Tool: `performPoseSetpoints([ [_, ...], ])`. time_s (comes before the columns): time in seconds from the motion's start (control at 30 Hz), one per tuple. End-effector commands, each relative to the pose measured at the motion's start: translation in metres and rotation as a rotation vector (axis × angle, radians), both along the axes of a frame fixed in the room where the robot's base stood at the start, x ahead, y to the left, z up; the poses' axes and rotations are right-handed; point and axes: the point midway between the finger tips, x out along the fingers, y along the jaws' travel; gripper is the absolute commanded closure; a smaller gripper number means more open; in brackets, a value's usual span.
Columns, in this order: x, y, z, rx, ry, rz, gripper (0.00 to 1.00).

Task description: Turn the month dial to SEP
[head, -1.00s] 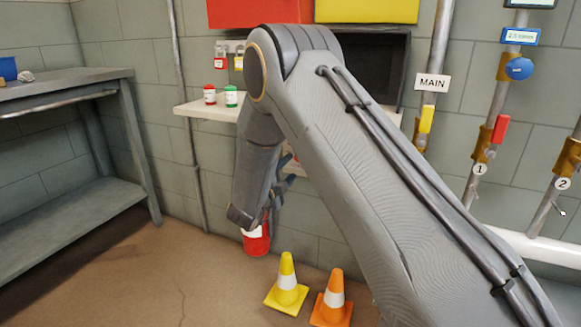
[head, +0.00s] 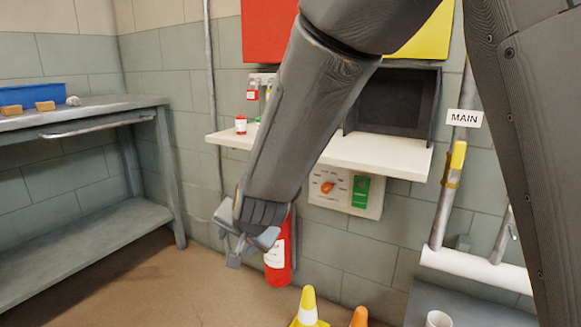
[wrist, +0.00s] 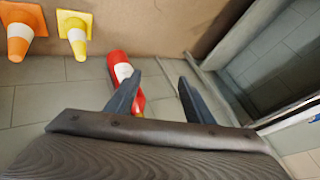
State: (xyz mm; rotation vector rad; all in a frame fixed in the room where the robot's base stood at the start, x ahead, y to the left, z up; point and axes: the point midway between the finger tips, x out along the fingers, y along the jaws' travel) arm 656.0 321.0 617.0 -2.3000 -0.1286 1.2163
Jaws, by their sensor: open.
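A white panel (head: 363,212) is mounted on the wall under the shelf in the head view. It carries a round dial with an orange knob (head: 328,187) and small marks around it, too small to read. A green label (head: 360,192) is to the right of the dial. My gripper (head: 236,254) hangs to the left of the panel and lower, apart from it, in front of the red extinguisher. In the wrist view my gripper (wrist: 157,92) is open with nothing between its fingers. The dial is not in the wrist view.
A red extinguisher (head: 280,262) stands by the wall near my gripper. A white shelf (head: 395,158) juts out above the panel. Yellow (head: 308,308) and orange (head: 359,317) cones stand on the floor. A workbench (head: 90,118) is at left. A MAIN pipe (head: 445,205) is at right.

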Motion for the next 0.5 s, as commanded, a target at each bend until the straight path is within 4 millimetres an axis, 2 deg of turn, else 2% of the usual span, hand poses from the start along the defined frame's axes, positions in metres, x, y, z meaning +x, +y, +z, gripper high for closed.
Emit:
performPoseSetpoints([
  [0.03, -0.035, -0.001, 0.003, -0.053, 0.043, 0.103, 0.52],
  [0.1, -0.082, -0.008, 0.001, -0.137, 0.109, 0.248, 0.52],
  [0.2, -0.140, -0.024, -0.002, -0.242, 0.186, 0.426, 0.52],
  [0.3, -0.184, -0.044, -0.003, -0.324, 0.246, 0.560, 0.52],
  [0.5, -0.249, -0.083, -0.004, -0.454, 0.341, 0.764, 0.52],
])
